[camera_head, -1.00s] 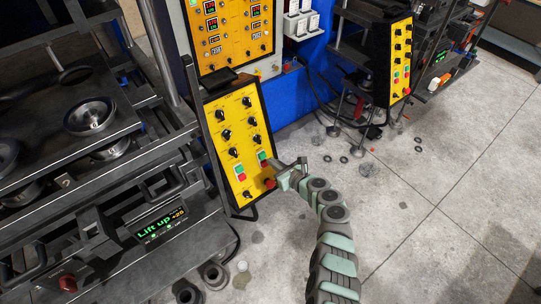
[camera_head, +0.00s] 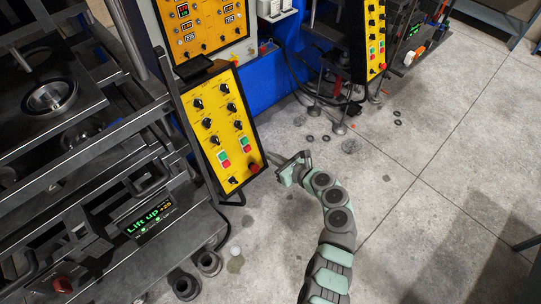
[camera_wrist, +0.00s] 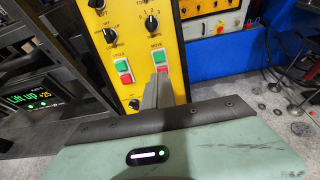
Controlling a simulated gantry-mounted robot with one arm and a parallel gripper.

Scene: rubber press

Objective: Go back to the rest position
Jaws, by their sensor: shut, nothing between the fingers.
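My gripper (camera_head: 299,164) is in the lower middle of the head view, at the end of my green and grey arm. It is empty and its fingers are together. It is to the right of a yellow control panel (camera_head: 212,139), with a gap of bare floor between them. The panel carries black knobs, green and red buttons and a red round knob (camera_head: 254,167) at its lower right. In the wrist view my closed gripper (camera_wrist: 158,88) points at the lower part of the panel (camera_wrist: 122,60) and hides some of it.
A dark press (camera_head: 75,150) fills the left side, with a display (camera_head: 147,220) reading "Lift up +25". A second yellow panel (camera_head: 375,40) stands at the back right. Small rings (camera_head: 312,138) and dark round-based stands lie on the grey floor (camera_head: 440,160). The floor at right is open.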

